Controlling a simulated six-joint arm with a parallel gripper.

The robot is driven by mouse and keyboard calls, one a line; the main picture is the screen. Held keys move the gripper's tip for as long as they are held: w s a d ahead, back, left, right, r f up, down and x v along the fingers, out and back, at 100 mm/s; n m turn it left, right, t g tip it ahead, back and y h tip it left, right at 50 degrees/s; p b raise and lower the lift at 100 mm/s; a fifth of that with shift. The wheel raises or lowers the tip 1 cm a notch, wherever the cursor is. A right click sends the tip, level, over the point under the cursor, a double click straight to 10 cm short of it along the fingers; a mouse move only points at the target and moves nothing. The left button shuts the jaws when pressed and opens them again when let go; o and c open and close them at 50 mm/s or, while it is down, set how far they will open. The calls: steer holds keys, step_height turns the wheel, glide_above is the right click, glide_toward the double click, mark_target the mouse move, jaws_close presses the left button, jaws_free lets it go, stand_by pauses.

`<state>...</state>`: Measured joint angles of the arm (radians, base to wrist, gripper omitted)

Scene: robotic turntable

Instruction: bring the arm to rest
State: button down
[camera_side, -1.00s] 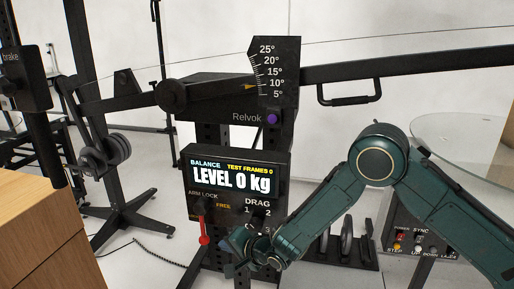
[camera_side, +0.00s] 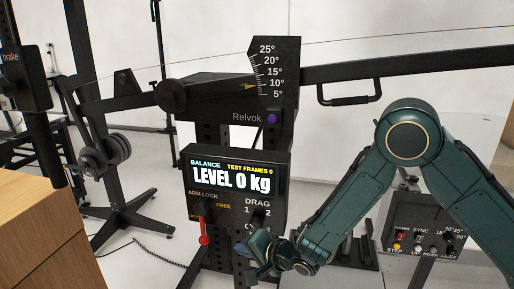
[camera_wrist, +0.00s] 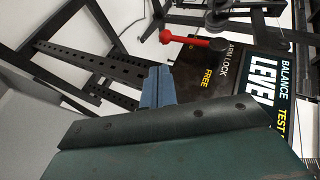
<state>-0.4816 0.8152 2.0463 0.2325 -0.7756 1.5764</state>
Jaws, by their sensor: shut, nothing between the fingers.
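My arm comes in from the right in the side view, bent at the elbow. My gripper (camera_side: 262,262) is low in front of the balance control panel (camera_side: 187,212), near its lower right part. In the wrist view my gripper (camera_wrist: 158,82) has its blue-grey fingers together, with nothing seen between them. The panel also shows in the wrist view (camera_wrist: 215,85), with its "ARM LOCK" and "FREE" labels. The red-handled arm lock lever (camera_side: 204,228) hangs down at the panel's left. The fingers look apart from the lever.
The display (camera_side: 232,180) reads "LEVEL 0 kg". A black beam (camera_side: 410,63) with a handle (camera_side: 350,98) runs above my arm. A wooden cabinet (camera_side: 40,240) is at lower left.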

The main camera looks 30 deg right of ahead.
steer(key=shift+r, duration=0.1)
steer(key=s+d+r+n+g+h, duration=0.1)
steer(key=s+d+r+n, duration=0.1)
steer(key=s+d+r, duration=0.45)
steer(key=s+d+r+n+g+h, duration=0.25)
steer(key=d+r, duration=0.55)
steer(key=r, duration=0.4)
steer(key=s+d+r+n+g, duration=0.1)
steer(key=s+d+n, duration=0.1)
steer(key=s, duration=0.6)
steer(key=s+d+r+n, duration=0.2)
steer(key=s+d+n, duration=0.1)
steer(key=s, duration=0.6)
steer(key=s+d+r+n+g, duration=0.1)
steer(key=s+d+r+n, duration=0.1)
steer(key=s, duration=0.7)
steer(key=shift+s+d+r+g, duration=0.15)
steer(key=shift+d+g, duration=0.2)
steer(key=shift+d, duration=0.15)
